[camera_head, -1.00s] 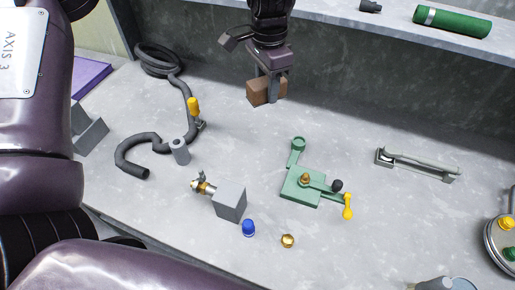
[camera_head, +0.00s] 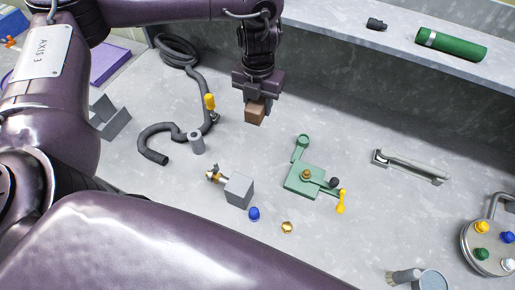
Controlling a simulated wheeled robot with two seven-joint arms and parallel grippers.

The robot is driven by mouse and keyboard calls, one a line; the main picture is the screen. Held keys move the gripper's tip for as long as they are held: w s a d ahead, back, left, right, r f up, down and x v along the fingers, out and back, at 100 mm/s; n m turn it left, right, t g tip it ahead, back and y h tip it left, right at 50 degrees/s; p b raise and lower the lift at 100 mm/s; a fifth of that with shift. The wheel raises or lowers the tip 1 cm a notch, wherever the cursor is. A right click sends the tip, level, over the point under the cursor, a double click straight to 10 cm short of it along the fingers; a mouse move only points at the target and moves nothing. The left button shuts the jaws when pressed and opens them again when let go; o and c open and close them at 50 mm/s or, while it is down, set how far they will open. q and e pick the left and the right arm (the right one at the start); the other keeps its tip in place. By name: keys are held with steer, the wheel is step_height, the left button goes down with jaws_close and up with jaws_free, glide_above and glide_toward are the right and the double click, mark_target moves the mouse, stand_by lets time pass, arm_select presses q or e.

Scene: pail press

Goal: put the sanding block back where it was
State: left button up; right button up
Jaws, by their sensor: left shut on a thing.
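The sanding block, a small brown block (camera_head: 256,111), is in the jaws of my left gripper (camera_head: 257,101), in the upper middle of the head view. The gripper points down and is shut on the block. The block appears to be held above the grey bench, left of and behind the green fixture; the exact gap below it cannot be told. My right gripper is not in view.
A green fixture (camera_head: 304,181) with a yellow handle stands at the centre. A dark hose (camera_head: 181,130), a grey cylinder (camera_head: 196,142) and a grey cube (camera_head: 239,190) lie left. A grey handle bar (camera_head: 410,166) is right. A raised shelf (camera_head: 350,28) runs along the back.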

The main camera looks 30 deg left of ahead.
arm_select(q)
steer(key=shift+f, duration=0.2)
steer(key=b, duration=0.4)
glide_above(258, 153)
steer(key=shift+m, duration=0.3)
step_height(258, 153, down, 16)
steer(key=shift+r, duration=0.1)
step_height(258, 153, down, 3)
steer(key=shift+f+b, duration=0.2)
steer(key=shift+b, duration=0.2)
steer(key=shift+f, duration=0.25)
steer(key=shift+f, duration=0.1)
steer(key=shift+f, duration=0.15)
steer(key=o, duration=0.9)
